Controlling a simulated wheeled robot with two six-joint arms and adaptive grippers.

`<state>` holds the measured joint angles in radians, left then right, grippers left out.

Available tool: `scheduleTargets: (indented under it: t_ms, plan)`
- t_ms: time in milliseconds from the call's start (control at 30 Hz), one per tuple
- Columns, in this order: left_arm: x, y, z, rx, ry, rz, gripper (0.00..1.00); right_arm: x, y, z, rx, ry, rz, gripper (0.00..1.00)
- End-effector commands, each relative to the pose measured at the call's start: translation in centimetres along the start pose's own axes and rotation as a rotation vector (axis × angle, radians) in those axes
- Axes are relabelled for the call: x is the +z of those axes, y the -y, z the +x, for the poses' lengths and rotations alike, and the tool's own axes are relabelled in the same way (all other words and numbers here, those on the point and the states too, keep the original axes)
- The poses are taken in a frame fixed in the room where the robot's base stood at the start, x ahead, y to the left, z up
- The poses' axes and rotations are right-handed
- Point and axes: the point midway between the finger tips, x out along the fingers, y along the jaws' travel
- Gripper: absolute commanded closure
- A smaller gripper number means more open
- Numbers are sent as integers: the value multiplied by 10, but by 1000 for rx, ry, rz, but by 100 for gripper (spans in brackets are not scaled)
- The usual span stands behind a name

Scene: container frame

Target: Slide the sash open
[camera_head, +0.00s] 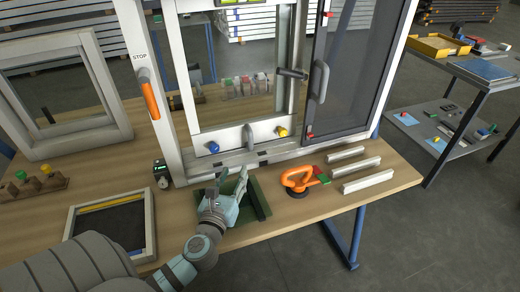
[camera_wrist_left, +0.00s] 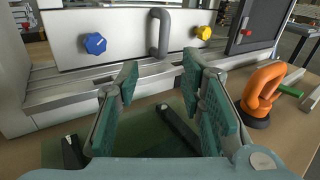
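The framed sash unit stands upright on the bench, with a white lower sash rail (camera_head: 232,139) across its bottom. A grey upright handle (camera_head: 248,138) is on that rail, between a blue knob (camera_head: 213,148) and a yellow knob (camera_head: 282,131). In the left wrist view the handle (camera_wrist_left: 160,34) stands just beyond my fingertips, between the blue knob (camera_wrist_left: 95,43) and yellow knob (camera_wrist_left: 204,33). My left gripper (camera_head: 233,177) is open and empty, in front of and below the handle, apart from it. Its fingers also show in the left wrist view (camera_wrist_left: 160,66). My right gripper is not in view.
A dark panel (camera_head: 350,70) with a grey handle is at the right of the frame. A small frame (camera_head: 152,222) lies left.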

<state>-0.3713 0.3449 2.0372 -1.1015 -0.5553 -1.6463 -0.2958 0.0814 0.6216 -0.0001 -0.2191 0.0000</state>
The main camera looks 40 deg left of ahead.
Motion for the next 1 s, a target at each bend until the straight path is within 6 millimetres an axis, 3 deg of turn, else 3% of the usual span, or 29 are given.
scheduleTargets:
  t_ms: [33,100,267,600,700,1000]
  plan:
    - [-11,1,1,-10,7,29,65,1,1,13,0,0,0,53]
    - [-14,2,3,-19,16,66,65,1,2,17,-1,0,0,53]
    - [-10,5,21,-26,20,82,65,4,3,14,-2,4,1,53]
    - [-9,6,116,-23,19,77,65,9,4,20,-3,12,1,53]
    - [-9,6,133,-22,18,78,65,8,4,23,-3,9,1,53]
    - [-8,6,147,-21,16,77,65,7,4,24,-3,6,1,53]
